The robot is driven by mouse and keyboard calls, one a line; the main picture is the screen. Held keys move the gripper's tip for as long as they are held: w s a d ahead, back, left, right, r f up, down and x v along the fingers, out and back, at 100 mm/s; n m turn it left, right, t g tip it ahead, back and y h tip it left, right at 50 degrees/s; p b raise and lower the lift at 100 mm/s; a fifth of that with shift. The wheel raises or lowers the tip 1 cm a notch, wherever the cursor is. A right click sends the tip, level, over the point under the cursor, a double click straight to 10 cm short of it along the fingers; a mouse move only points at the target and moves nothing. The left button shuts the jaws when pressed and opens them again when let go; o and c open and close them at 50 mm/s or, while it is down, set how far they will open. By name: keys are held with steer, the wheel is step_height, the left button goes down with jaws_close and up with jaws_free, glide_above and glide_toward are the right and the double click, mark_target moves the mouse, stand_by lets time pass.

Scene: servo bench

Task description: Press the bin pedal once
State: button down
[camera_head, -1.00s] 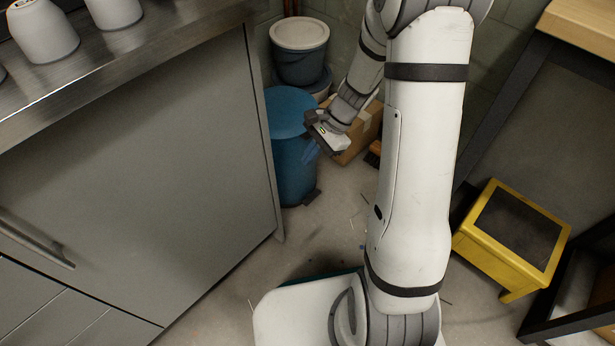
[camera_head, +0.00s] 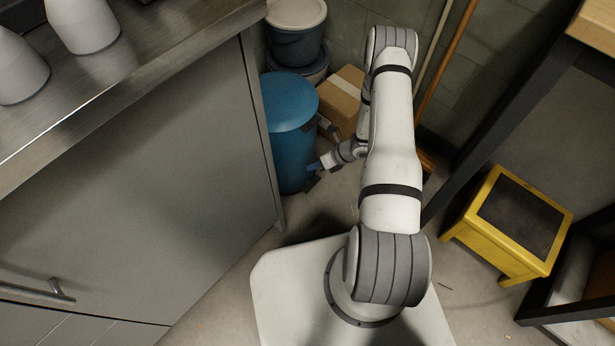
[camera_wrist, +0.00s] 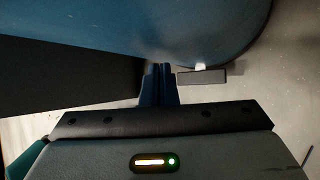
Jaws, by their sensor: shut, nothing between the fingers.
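The blue bin (camera_head: 291,140) with its round blue lid stands on the floor beside the grey cabinet in the head view. Its dark pedal (camera_head: 311,184) sticks out low at the front. In the wrist view the bin's blue wall (camera_wrist: 190,25) fills the top, and the pedal (camera_wrist: 203,76) shows as a dark bar on a light stem. My gripper (camera_head: 314,167) is shut and empty, low in front of the bin. In the wrist view its blue fingers (camera_wrist: 158,72) are just left of the pedal. I cannot tell whether they touch the bin or the pedal.
A grey cabinet (camera_head: 140,190) stands close on the left of the bin. A yellow step stool (camera_head: 512,225) stands at the right. Some bare floor lies between.

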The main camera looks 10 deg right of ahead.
mark_target(312, 184)
steer(key=shift+w+d+f, duration=0.1)
steer(key=shift+d+f, duration=0.05)
steer(key=shift+f, duration=0.1)
steer(key=shift+f, duration=0.1)
step_height(312, 184, down, 8)
steer(key=b, duration=0.6)
steer(key=shift+f, duration=0.25)
stand_by(1.8)
steer(key=shift+f+b, duration=0.45)
steer(key=shift+b, duration=0.05)
steer(key=shift+f, duration=1.3)
stand_by(1.1)
steer(key=shift+r, duration=0.15)
steer(key=shift+r+p, duration=1.1)
steer(key=shift+r, duration=0.55)
